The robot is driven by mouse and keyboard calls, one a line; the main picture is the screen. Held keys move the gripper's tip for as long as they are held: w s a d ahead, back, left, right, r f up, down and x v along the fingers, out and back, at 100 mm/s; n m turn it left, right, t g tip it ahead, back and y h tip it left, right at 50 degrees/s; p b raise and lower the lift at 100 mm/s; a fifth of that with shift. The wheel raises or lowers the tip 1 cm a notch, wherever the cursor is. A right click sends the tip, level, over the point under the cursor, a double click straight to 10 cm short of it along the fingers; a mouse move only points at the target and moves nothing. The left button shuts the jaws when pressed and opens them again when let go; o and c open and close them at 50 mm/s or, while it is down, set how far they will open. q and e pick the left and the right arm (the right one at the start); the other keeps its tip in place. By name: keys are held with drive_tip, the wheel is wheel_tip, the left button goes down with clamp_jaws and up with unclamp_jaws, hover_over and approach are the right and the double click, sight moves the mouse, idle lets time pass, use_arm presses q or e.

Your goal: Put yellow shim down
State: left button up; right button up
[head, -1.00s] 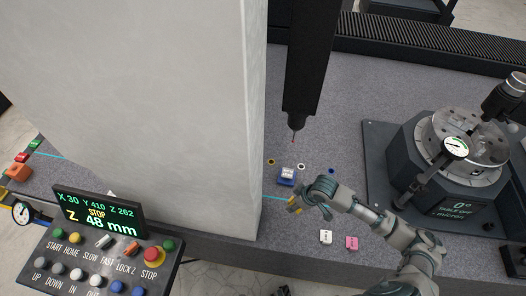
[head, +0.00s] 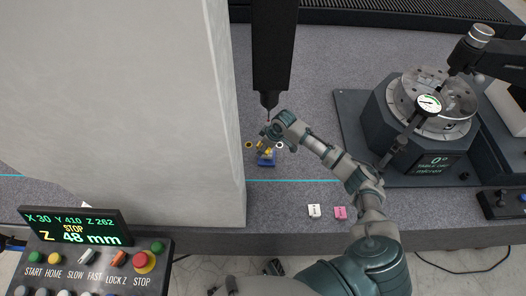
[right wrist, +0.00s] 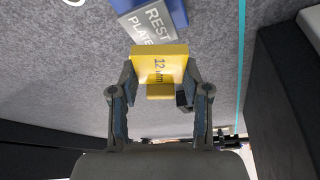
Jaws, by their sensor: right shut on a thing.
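The yellow shim (right wrist: 158,66), marked 12 mm, is held between the two fingers of my right gripper (right wrist: 158,90) in the right wrist view. In the head view my right gripper (head: 265,146) is over the blue block (head: 266,161), and the yellow shim shows only in part there. The right wrist view shows a grey plate lettered REST PLATE (right wrist: 150,24) on the blue block, just beyond the shim. I cannot tell whether the shim touches the plate.
A probe (head: 268,100) hangs close behind my right gripper. The tall grey column (head: 110,100) stands to the left. White (head: 314,211) and pink (head: 340,212) blocks lie near the front edge. The rotary table (head: 435,105) stands at the right. A control panel (head: 90,250) is at the lower left.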

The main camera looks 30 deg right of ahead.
sight(266, 154)
drive_tip(key=d+f, duration=0.1)
drive_tip(key=f, duration=0.1)
drive_tip(key=d+f, duration=0.1)
drive_tip(key=f, duration=0.1)
drive_tip(key=shift+s+d+b, duration=0.1)
drive_tip(key=shift+s+b, duration=0.05)
drive_tip(key=shift+b, duration=0.15)
drive_tip(key=shift+s+d, duration=0.15)
drive_tip(key=shift+d, duration=0.05)
drive_tip(key=shift+s+a+f, duration=0.2)
drive_tip(key=shift+a+f, duration=0.05)
drive_tip(key=shift+a, duration=0.45)
drive_tip(key=shift+a+f, duration=0.1)
drive_tip(key=shift+f, duration=0.05)
clamp_jaws()
drive_tip(key=shift+s+f, duration=0.15)
drive_tip(key=shift+f, duration=0.05)
drive_tip(key=o, duration=1)
unclamp_jaws()
drive_tip(key=shift+d, duration=0.25)
drive_tip(key=shift+c, duration=0.2)
drive_tip(key=o, duration=0.3)
drive_tip(key=shift+f, duration=0.15)
drive_tip(key=shift+w+f, duration=0.2)
drive_tip(key=shift+w, duration=0.35)
drive_tip(key=shift+r, duration=0.45)
use_arm(q)
drive_tip(key=shift+w+d+r, duration=0.45)
drive_tip(key=shift+d+r, duration=0.15)
drive_tip(key=shift+r, duration=0.2)
